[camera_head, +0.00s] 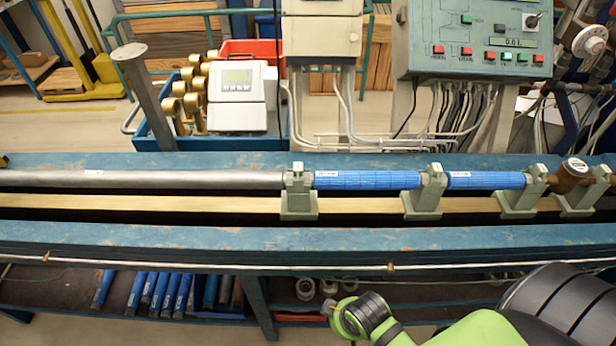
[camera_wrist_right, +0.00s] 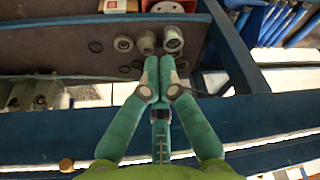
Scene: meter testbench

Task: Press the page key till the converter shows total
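A white converter (camera_head: 238,96) with a small grey-green display stands behind the bench, left of centre in the head view. Its display text and keys are too small to read. A second pale box (camera_head: 322,38), cut off by the top edge, hangs to its right; its front is only partly visible. My right arm comes in at the lower right of the head view, in front of the bench and well away from the converter. In the right wrist view my right gripper (camera_wrist_right: 158,68) has its teal fingers together at the tips, with nothing seen between them. My left gripper is out of view.
A pipe line with blue sleeves (camera_head: 368,180) and grey clamps (camera_head: 299,193) runs along the blue bench (camera_head: 180,240). A control panel (camera_head: 475,40) with coloured buttons stands behind at right. Brass fittings (camera_head: 190,100) sit left of the converter. Blue tubes (camera_head: 165,293) lie below the bench.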

